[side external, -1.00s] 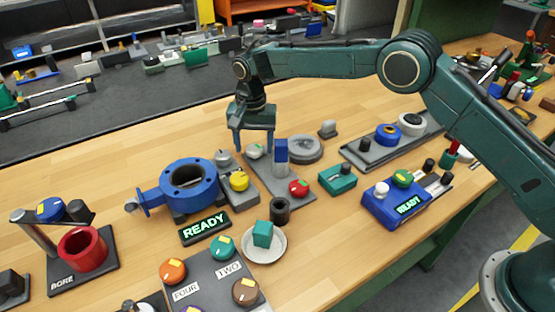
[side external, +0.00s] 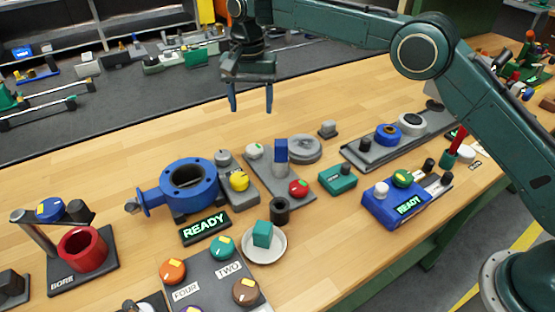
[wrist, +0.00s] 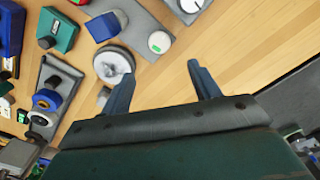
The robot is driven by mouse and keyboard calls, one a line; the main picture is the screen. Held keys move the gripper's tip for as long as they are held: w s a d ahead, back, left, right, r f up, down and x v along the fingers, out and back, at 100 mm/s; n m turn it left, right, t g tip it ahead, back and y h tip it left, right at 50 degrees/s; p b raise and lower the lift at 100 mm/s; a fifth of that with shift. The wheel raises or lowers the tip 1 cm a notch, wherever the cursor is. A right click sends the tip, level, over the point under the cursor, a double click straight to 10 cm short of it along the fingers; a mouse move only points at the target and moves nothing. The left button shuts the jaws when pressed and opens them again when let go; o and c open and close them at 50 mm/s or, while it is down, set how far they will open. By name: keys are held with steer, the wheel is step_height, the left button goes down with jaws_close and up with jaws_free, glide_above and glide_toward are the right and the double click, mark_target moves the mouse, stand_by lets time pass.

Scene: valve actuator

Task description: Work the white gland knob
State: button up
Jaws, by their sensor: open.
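A white knob with a small coloured mark (side external: 254,151) sits at the far end of a grey plate (side external: 262,172). A blue block (side external: 281,152) and a red knob (side external: 298,188) are on the same plate. The white knob (wrist: 159,42) also shows in the wrist view, just beyond and between my fingertips. My gripper (side external: 251,108) is open and empty, fingers pointing down, above the knob and apart from it. Both fingers also show in the wrist view (wrist: 160,70).
A blue flanged valve body (side external: 188,182) with grey and yellow knobs (side external: 239,181) stands left of the plate. A grey disc (side external: 305,149) lies close on its right. A teal box (side external: 338,179) and a dish with a teal cube (side external: 264,242) are nearer. Bare wood lies behind the plate.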

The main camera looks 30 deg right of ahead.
steer(key=shift+r, duration=0.95)
steer(key=s+d+r+n+t, duration=0.3)
steer(key=s+d+r, duration=1.2)
steer(key=s+r, duration=0.15)
steer(key=s+d+f+n+t, duration=0.1)
steer(key=s+d+f, duration=0.1)
steer(key=s, duration=0.6)
steer(key=s+d+f+n, duration=0.1)
steer(key=s+d+f, duration=0.2)
steer(key=s, duration=0.5)
steer(key=s+d+f+n+t, duration=0.1)
steer(key=s+f, duration=0.3)
steer(key=s, duration=0.4)
steer(key=shift+s+d+n+t, duration=0.3)
steer(key=shift+d+n, duration=0.2)
steer(key=shift+d, duration=0.2)
